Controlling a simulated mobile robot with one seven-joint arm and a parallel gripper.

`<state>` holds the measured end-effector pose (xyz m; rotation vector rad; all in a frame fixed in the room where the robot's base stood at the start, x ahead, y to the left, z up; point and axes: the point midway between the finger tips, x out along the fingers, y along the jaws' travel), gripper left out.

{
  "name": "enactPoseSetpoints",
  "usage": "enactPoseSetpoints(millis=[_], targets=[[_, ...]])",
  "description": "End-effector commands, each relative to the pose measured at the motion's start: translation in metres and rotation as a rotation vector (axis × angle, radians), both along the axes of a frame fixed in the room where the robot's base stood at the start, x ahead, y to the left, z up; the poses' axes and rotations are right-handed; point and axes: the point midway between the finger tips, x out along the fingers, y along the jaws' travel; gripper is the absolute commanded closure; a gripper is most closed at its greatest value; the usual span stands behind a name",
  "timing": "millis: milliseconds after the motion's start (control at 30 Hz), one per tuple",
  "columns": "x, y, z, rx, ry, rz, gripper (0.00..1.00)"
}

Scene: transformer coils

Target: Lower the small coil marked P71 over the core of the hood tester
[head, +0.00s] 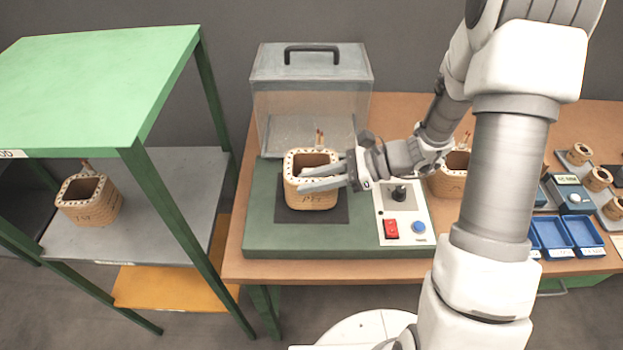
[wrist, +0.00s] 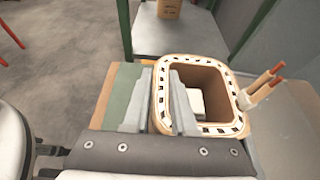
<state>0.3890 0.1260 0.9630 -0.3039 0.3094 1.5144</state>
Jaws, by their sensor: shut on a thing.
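The small coil (head: 311,196), a tan square ring with a pale spotted rim and two reddish-tipped leads, is over the dark pad of the hood tester (head: 262,220). Its front marking looks like P71 but is small. My gripper (head: 308,179) comes from the right and is shut on one coil wall, one finger inside the opening and one outside. In the wrist view the wall of the coil (wrist: 235,82) sits between the fingers (wrist: 158,95). A whitish block, perhaps the core (wrist: 195,103), shows inside the opening. I cannot tell whether the coil touches the pad.
The clear hood (head: 312,95) stands behind the coil. A control panel (head: 404,218) with red and blue buttons is to the right. Another coil (head: 446,182) is partly behind my arm. A green rack (head: 90,70) at left holds a coil (head: 90,204). Blue trays (head: 568,236) lie at right.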

Motion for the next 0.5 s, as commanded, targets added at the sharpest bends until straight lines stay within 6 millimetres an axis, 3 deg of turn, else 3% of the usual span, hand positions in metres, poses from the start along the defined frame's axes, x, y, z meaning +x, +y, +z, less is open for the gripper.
enactPoseSetpoints(millis=[500], targets=[[0.0003, 0.0002, -0.0020, 0.002, -0.002, 0.001, 1.00]])
